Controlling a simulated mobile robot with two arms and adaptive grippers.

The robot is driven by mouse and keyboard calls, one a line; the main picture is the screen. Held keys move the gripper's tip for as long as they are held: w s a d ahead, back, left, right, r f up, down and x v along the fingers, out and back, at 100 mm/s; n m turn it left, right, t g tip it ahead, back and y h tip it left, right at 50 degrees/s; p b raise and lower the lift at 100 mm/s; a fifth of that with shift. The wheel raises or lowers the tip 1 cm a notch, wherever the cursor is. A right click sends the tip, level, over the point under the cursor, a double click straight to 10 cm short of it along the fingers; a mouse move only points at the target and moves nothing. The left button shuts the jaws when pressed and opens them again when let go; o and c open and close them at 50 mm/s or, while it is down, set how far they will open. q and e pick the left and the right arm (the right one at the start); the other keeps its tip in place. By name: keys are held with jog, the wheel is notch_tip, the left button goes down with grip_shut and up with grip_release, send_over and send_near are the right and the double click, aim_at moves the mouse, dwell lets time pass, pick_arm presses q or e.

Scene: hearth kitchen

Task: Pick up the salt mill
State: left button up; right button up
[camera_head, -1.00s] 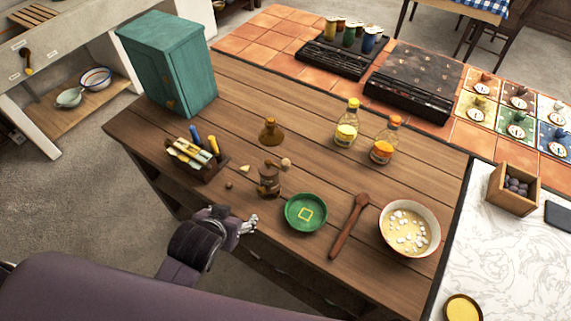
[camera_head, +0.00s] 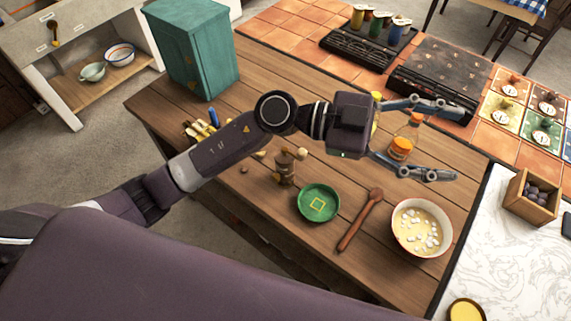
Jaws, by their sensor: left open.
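A small brown mill with a pale round knob (camera_head: 284,168) stands upright on the wooden worktop, left of the green dish (camera_head: 318,203). It is the only mill-like thing I can make out, and I cannot tell for sure that it is the salt mill. My left arm reaches across the worktop behind it in the picture. My left gripper (camera_head: 453,141) is open, with its fingers spread and pointing right, and it holds nothing. An orange-capped bottle (camera_head: 402,146) shows between its fingers in the picture; I cannot tell their distance. My right gripper is not in view.
A wooden spoon (camera_head: 360,220) and a bowl of pale soup (camera_head: 421,228) are right of the dish. A yellow bottle (camera_head: 376,97) and a box of utensils are largely hidden by my arm. A teal cabinet (camera_head: 193,50) stands at the back left.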

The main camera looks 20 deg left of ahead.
pick_arm(q)
notch_tip(320, 180, down, 6)
jog(key=g+y, duration=0.2)
jog(key=y, duration=0.1)
jog(key=n+t+y, duration=0.1)
jog(key=n+y, duration=0.5)
jog(key=y, duration=0.9)
send_over(286, 149)
jog(key=f, duration=0.8)
jog(key=s+f, duration=0.1)
jog(key=f, duration=0.3)
jog(key=shift+f, duration=0.25)
jog(key=shift+w+a+f+y, duration=0.1)
jog(key=shift+a+f+y, duration=0.1)
jog(key=shift+f+y, duration=0.1)
jog(key=f+p, duration=0.1)
jog(key=f, duration=0.1)
jog(key=f+p, duration=0.1)
jog(key=f, duration=0.1)
jog(key=f+p, duration=0.1)
jog(key=f, duration=0.1)
jog(key=shift+w+f+p, duration=0.1)
jog(key=shift+w+p, duration=0.25)
jog(key=shift+f, duration=0.4)
jog(key=shift+w+d, duration=0.1)
grip_shut()
